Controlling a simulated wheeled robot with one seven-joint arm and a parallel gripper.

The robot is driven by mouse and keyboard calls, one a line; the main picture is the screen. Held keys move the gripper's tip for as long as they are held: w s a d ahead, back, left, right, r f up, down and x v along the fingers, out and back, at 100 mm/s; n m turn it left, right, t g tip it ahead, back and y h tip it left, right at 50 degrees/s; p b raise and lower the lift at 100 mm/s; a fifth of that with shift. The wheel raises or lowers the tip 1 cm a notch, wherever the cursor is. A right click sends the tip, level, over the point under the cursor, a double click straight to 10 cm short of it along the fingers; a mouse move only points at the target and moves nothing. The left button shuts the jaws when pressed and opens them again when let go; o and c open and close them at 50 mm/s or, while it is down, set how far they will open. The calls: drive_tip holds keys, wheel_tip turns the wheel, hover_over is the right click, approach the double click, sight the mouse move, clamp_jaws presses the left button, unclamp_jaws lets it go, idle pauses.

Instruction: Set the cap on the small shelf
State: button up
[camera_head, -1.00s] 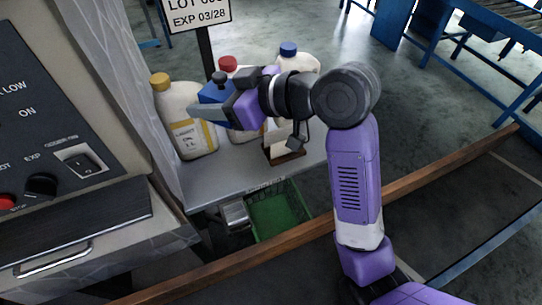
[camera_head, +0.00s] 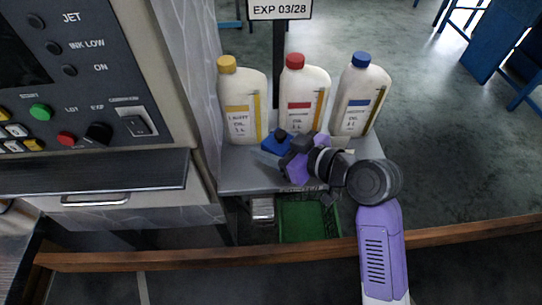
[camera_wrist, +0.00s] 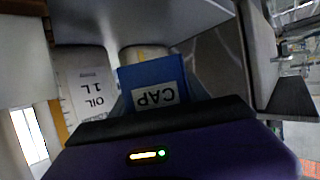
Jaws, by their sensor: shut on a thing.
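My gripper (camera_head: 268,150) is shut on a blue block-shaped cap (camera_head: 274,144). In the wrist view the cap (camera_wrist: 152,80) sits between the fingers, and its white label reads "CAP" upside down. In the head view my gripper points left, in front of the yellow-capped and red-capped bottles, over the grey shelf (camera_head: 236,182). I cannot tell whether the cap touches the shelf. My gripper and arm hide part of the shelf's right side.
Three white oil bottles stand at the shelf's back: yellow-capped (camera_head: 240,100), red-capped (camera_head: 303,98) and blue-capped (camera_head: 360,98). A sign (camera_head: 279,9) rises behind them. A control panel (camera_head: 85,80) stands left. A green crate (camera_head: 305,222) is below the shelf.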

drive_tip(key=shift+f, duration=2.65)
drive_tip(key=shift+f, duration=0.1)
drive_tip(key=o, duration=1.3)
drive_tip(key=shift+o, duration=0.2)
drive_tip(key=shift+r, duration=0.2)
drive_tip(key=b+v, duration=0.1)
drive_tip(key=v, duration=1.1)
drive_tip(key=shift+f, duration=0.2)
